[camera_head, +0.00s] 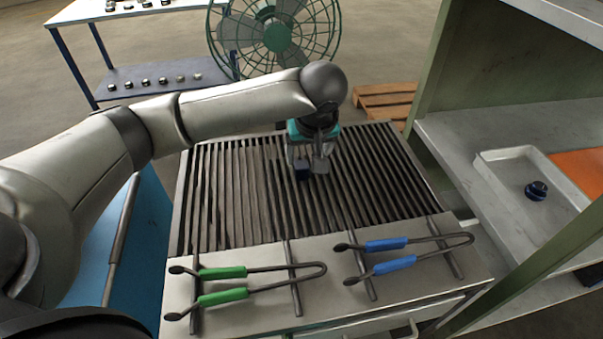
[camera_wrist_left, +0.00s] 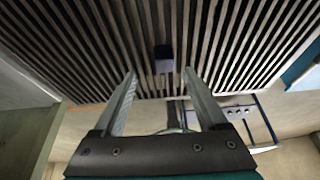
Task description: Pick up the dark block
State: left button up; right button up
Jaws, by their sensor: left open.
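The dark block (camera_head: 301,171) rests on the slatted grate, near its middle. It also shows in the left wrist view (camera_wrist_left: 163,53), with a dark top and a paler side face. My left gripper (camera_head: 311,164) is over the grate, pointing down, right by the block. In the wrist view the left gripper's fingers (camera_wrist_left: 160,74) are spread wide and empty. The block lies beyond the fingertips, lined up with the gap between them. I cannot tell the exact height of the fingertips above the slats. My right gripper is not in view.
Green-handled tongs (camera_head: 225,297) and blue-handled tongs (camera_head: 385,244) lie on the front ledge. A green fan (camera_head: 277,38) and a blue-legged table (camera_head: 100,75) stand behind.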

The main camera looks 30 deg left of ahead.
aim_at(302, 165)
pick_arm(q)
jog(key=shift+w+a+f, duration=0.2)
jog(key=shift+f, duration=0.25)
jog(key=b+x, duration=0.1)
jog(key=x, duration=0.1)
jog(key=b+x, duration=0.1)
jog(key=x, duration=0.1)
jog(key=shift+w+a+f, duration=0.1)
jog(key=shift+a+f, duration=0.05)
jog(key=shift+a, duration=0.3)
jog(key=shift+f, duration=0.15)
jog(key=shift+c, duration=0.2)
jog(key=c, duration=0.8)
grip_shut()
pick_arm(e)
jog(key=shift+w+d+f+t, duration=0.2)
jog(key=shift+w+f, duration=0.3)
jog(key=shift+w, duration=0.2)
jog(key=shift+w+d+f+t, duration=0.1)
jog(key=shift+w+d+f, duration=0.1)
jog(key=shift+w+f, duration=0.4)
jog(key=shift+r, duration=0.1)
